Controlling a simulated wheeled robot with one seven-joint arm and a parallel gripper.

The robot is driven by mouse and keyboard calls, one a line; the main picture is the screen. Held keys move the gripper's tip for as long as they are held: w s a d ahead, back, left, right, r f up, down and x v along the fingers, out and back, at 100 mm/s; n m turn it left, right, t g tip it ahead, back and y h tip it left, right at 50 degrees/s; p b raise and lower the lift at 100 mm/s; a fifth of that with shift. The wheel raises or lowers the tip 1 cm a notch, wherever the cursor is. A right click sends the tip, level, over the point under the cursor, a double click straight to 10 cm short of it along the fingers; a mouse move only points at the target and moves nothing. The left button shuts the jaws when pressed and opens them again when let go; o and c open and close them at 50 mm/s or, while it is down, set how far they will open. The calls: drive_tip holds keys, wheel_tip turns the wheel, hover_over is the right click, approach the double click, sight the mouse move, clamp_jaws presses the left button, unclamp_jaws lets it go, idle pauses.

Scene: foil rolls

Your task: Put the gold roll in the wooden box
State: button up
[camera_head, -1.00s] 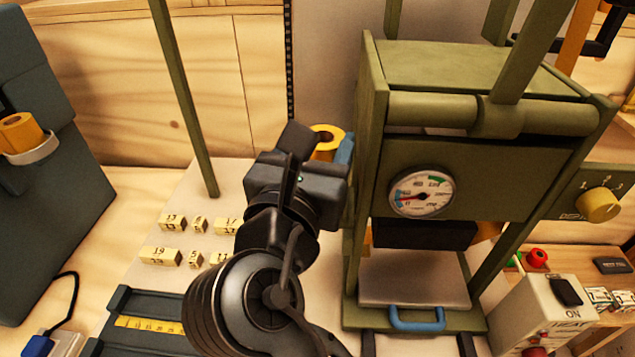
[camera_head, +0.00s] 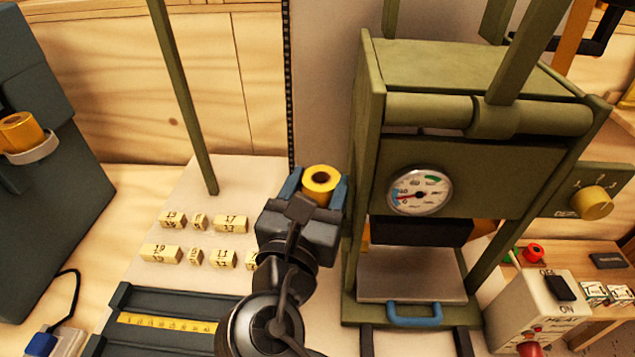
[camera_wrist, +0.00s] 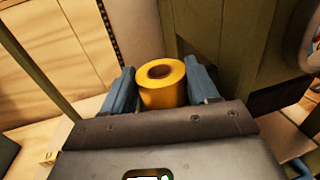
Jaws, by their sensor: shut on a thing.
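The gold roll (camera_head: 321,182) is upright between the blue fingers of my gripper (camera_head: 318,186), which is shut on it. In the wrist view the gold roll (camera_wrist: 162,84) sits between both fingers of my gripper (camera_wrist: 163,90), its dark core hole facing up. My gripper is just left of the green press. Another gold roll (camera_head: 20,132) rests in a white ring holder on the dark machine at the far left. I cannot make out a wooden box in these views.
The green press (camera_head: 470,150) with its gauge stands close on the right of my gripper. A thin green post (camera_head: 183,100) rises at the left. Several numbered blocks (camera_head: 195,237) lie on the pale board. A control box (camera_head: 540,310) stands at the lower right.

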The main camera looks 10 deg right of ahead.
drive_tip(key=o, duration=1.1)
drive_tip(key=shift+f+b, duration=0.25)
drive_tip(key=shift+b, duration=0.55)
